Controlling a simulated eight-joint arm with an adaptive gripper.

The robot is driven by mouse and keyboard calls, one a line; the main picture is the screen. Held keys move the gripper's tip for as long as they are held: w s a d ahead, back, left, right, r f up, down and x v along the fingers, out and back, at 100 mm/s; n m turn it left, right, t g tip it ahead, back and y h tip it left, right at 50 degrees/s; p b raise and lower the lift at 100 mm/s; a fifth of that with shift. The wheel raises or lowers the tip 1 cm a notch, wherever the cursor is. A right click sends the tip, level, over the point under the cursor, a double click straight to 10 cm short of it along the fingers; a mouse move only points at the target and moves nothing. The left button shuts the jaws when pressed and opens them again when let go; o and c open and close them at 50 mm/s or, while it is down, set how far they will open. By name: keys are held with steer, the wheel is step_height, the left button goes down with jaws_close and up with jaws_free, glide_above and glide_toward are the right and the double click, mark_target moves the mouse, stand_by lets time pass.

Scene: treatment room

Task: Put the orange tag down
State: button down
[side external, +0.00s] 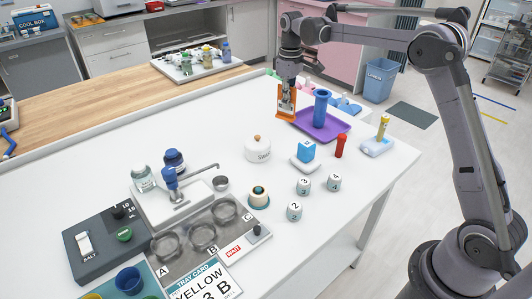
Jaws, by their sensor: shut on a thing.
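The orange tag (293,112) is held in my gripper (286,105) toward the back of the white table in the side external view. My gripper is shut on it and points downward. The tag hangs upright, partly hidden by the gripper's fingers. It is at the left side of the purple tray (338,134), and I cannot tell whether it touches the table or tray. A blue cylinder with a wide rim (320,108) stands on the tray, just right of the tag.
A white lidded pot (257,149), a blue block on a white base (305,153) and a red cylinder (340,146) stand nearby. Several numbered white pieces (303,186) stand nearer the front. The white table (190,122) is clear left of the gripper.

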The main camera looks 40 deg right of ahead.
steer(key=d+m, duration=0.3)
steer(key=d, duration=0.8)
steer(key=shift+w+a+f, duration=1.15)
steer(key=shift+a+f, duration=0.3)
steer(key=shift+f, duration=0.45)
steer(key=shift+w+a+f, duration=1.2)
steer(key=shift+a+f, duration=0.25)
steer(key=shift+f, duration=0.45)
steer(key=shift+w+a+f, duration=1.15)
steer(key=shift+a+f, duration=0.3)
steer(key=shift+f, duration=0.45)
steer(key=c, duration=1.5)
jaws_free()
steer(key=shift+f, duration=0.15)
